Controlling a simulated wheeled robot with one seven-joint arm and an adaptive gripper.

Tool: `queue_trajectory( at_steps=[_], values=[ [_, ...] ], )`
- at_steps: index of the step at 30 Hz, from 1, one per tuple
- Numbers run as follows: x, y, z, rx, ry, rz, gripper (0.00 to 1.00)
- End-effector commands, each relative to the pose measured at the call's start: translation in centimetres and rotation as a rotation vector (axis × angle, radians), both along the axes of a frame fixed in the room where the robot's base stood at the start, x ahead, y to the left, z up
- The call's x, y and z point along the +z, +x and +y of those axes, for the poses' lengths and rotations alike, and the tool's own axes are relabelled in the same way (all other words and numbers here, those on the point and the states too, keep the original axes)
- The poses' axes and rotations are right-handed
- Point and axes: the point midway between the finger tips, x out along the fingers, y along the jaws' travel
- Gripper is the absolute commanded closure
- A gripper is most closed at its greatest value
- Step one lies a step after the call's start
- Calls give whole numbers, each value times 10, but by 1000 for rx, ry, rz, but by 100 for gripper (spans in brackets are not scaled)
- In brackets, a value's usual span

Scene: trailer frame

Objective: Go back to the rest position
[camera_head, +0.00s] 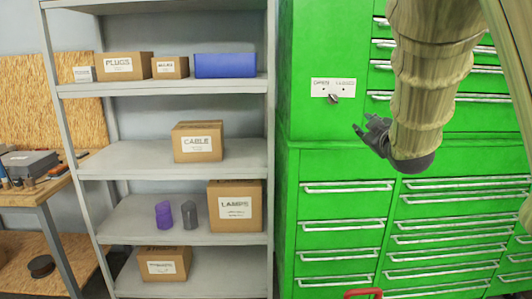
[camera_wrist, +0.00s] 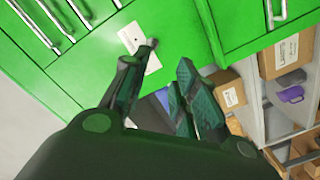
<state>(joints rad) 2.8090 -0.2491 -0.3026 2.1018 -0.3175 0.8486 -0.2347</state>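My gripper (camera_head: 363,124) hangs in front of the green cabinet (camera_head: 340,165), below and to the right of a white label plate (camera_head: 319,88) marked OPEN and CLOSED. A small dark knob (camera_head: 333,98) sits on the plate's lower edge. In the wrist view my gripper (camera_wrist: 169,58) has its fingers apart, with nothing held between them. One fingertip overlaps the plate (camera_wrist: 131,36) in that view; I cannot tell whether it touches anything. My arm (camera_head: 430,75) comes down from the top right.
A grey shelf unit (camera_head: 130,155) to the left holds a blue box (camera_head: 225,65), a CABLE box (camera_head: 197,143), a LAMPS box (camera_head: 235,207) and a purple item (camera_head: 163,214). A wooden workbench (camera_head: 30,192) stands at far left. Drawers with protruding handles (camera_head: 348,187) fill the cabinet's lower part.

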Motion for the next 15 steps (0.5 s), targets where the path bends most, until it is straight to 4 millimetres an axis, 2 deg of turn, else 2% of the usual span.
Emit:
queue_trajectory(
  at_steps=[3, 8, 11, 14, 15],
  values=[
    [-26, 5, 10, 7, 19, 36, 71],
    [-65, 6, 11, 0, 51, 89, 71],
    [-97, 4, 10, -10, 76, 136, 71],
    [-137, 0, 8, -23, 108, 192, 71],
    [-157, -2, 8, -31, 123, 220, 71]
  ],
)
